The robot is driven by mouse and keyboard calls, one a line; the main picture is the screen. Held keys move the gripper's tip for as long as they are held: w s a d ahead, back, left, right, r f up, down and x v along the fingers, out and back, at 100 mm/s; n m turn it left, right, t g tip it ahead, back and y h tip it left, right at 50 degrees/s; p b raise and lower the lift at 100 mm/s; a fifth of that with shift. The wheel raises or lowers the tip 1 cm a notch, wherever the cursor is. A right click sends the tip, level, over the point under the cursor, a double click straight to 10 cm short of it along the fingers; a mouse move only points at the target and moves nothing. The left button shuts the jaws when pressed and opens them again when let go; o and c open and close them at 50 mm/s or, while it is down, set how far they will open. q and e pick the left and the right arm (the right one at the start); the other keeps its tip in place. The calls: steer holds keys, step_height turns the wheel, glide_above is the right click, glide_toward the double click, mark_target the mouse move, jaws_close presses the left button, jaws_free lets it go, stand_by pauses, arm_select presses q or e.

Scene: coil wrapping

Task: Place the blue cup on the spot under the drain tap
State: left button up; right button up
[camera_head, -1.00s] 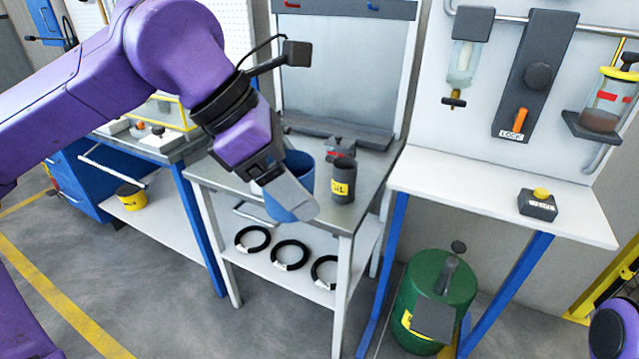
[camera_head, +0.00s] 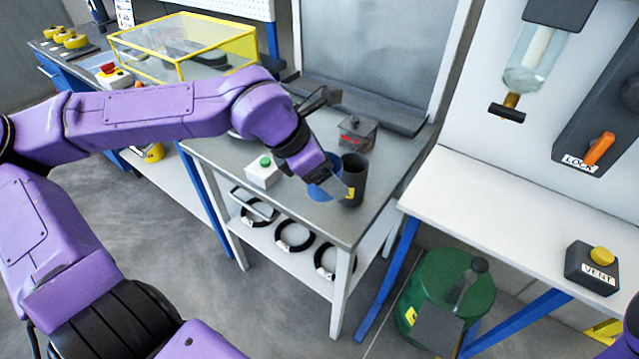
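The blue cup (camera_head: 318,190) is at the front of the grey table top, just left of a dark can with a yellow label. My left gripper (camera_head: 345,190) is at the cup, one grey finger crossing in front of it. The cup is partly hidden by the gripper, so its grip and whether the cup rests on the table cannot be told. The likely drain tap (camera_head: 507,110) is the brass outlet below a clear cylinder on the right wall panel. No marked spot is distinguishable on the white shelf (camera_head: 480,195) below it. My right gripper is out of view.
The dark can (camera_head: 354,178) stands close to the cup. A white green-button box (camera_head: 263,172) and a grey box (camera_head: 357,133) are also on the table. A black VENT button box (camera_head: 592,268) sits on the shelf's right; its left part is clear.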

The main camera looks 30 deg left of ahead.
arm_select(q)
steer(key=w+a+f, duration=0.9)
steer(key=w+f, duration=0.1)
steer(key=shift+a+f, duration=0.25)
steer(key=shift+a, duration=0.15)
step_height(320, 180, down, 2)
steer(key=shift+s+f+p, duration=0.1)
steer(key=shift+f+p, duration=0.1)
steer(key=shift+p, duration=0.35)
steer(key=shift+d+f, duration=0.1)
steer(key=shift+f, duration=0.25)
steer(key=o, duration=1)
steer(key=shift+o, duration=0.2)
